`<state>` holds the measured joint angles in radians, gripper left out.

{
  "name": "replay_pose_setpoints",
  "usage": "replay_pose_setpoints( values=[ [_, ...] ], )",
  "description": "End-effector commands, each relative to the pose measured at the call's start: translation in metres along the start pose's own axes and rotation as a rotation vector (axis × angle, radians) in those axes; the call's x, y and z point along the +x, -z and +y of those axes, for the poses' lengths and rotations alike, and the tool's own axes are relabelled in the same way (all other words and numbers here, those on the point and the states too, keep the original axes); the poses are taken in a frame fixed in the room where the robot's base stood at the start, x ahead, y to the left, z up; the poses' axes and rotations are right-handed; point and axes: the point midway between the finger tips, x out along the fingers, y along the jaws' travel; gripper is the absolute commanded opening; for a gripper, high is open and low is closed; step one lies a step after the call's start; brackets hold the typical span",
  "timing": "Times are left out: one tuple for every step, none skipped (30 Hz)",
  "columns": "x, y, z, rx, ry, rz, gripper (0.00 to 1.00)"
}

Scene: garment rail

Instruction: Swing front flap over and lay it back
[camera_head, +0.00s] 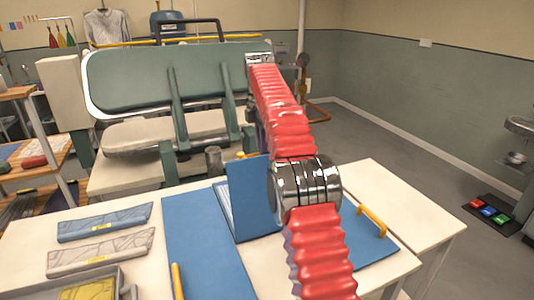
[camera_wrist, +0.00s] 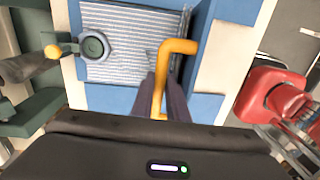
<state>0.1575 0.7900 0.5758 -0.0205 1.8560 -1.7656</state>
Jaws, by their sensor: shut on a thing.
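In the head view a blue folding board (camera_head: 205,245) lies on the white table, with one blue panel (camera_head: 253,198) standing nearly upright at its middle. A striped folded garment (camera_head: 224,203) shows beside that panel and also in the wrist view (camera_wrist: 130,25). In the wrist view the dark fingers of my gripper (camera_wrist: 160,92) are shut on an orange-yellow handle (camera_wrist: 180,47) over the blue board. The gripper is not distinguishable in the head view, where my red arm covers part of the board. Which panel the held handle joins is hard to tell.
Other yellow handles stand on the board's left (camera_head: 177,281) and right (camera_head: 371,221) panels. Folded blue (camera_head: 104,222) and grey (camera_head: 100,252) garments and a grey tray (camera_head: 118,278) lie at left. A green-padded press (camera_head: 130,80) stands behind. The table's right end (camera_head: 415,210) is clear.

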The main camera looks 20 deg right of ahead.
Motion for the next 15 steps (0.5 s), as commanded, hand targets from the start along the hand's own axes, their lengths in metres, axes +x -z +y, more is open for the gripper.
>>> replay_pose_setpoints(
  values=[
    [0.0001,0.0049,0.0029,-0.007,-0.002,0.006,0.00],
    [0.0005,0.0050,0.0039,-0.007,-0.001,0.007,0.00],
    [0.0009,0.0050,0.0054,-0.008,-0.002,0.007,0.00],
    [0.0013,0.0051,0.0063,-0.008,-0.001,0.007,0.00],
    [0.0015,0.0052,0.0070,-0.008,-0.001,0.007,0.00],
    [0.0012,0.0052,0.0079,-0.008,-0.002,0.007,0.00],
    [0.0012,0.0053,0.0083,-0.008,-0.002,0.008,0.00],
    [0.0015,0.0054,0.0087,-0.008,-0.002,0.008,0.00],
    [0.0018,0.0055,0.0091,-0.008,-0.001,0.008,0.00],
    [0.0019,0.0055,0.0093,-0.008,-0.001,0.008,0.00],
    [0.0019,0.0056,0.0095,-0.008,-0.001,0.009,0.00],
    [0.0019,0.0057,0.0098,-0.008,-0.001,0.009,0.00],
    [0.0019,0.0058,0.0098,-0.008,-0.001,0.009,0.00],
    [0.0019,0.0058,0.0099,-0.008,-0.001,0.009,0.00],
    [0.0018,0.0058,0.0099,-0.008,-0.001,0.009,0.00]
  ],
)
